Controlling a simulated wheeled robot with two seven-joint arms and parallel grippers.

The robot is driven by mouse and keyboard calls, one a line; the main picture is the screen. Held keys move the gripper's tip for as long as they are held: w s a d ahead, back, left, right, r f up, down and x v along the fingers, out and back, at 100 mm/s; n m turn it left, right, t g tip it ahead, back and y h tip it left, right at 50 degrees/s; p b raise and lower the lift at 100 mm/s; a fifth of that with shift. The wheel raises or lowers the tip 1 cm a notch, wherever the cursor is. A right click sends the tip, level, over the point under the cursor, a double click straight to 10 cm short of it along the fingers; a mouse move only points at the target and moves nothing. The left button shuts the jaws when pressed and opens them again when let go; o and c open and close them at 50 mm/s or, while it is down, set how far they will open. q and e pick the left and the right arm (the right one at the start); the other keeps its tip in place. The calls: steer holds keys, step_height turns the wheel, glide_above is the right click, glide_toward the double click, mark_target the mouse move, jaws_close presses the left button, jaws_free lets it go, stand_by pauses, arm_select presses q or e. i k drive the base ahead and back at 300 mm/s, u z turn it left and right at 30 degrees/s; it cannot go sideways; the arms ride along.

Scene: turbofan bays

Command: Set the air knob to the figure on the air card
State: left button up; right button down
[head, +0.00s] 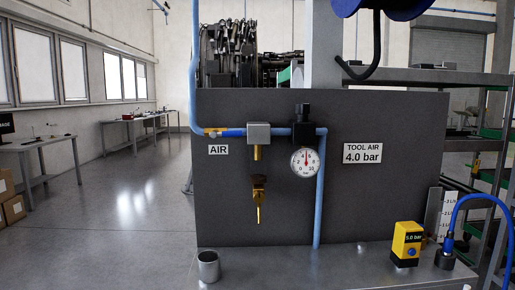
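The air card (362,153) is a white plate on the dark panel and reads "TOOL AIR 4.0 bar". The black air knob (303,110) stands on top of the regulator, left of the card. Below it is a round white gauge (305,161) marked from 0 to 10, with its red needle pointing about straight up, near the middle of the scale. A small label (218,149) at the left reads "AIR". Neither of my grippers shows in the head view.
A grey filter block (258,133) with brass parts hangs left of the regulator on blue pipe. On the bench (330,268) stand a metal cup (208,266) and a yellow device (407,242) whose display seems to read "5.0 bar". A blue hose (482,198) curves at right. The bench middle is clear.

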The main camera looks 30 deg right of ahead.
mark_target(300, 108)
steer(key=u, duration=0.6)
steer(key=i, duration=0.3)
steer(key=z, duration=1.95)
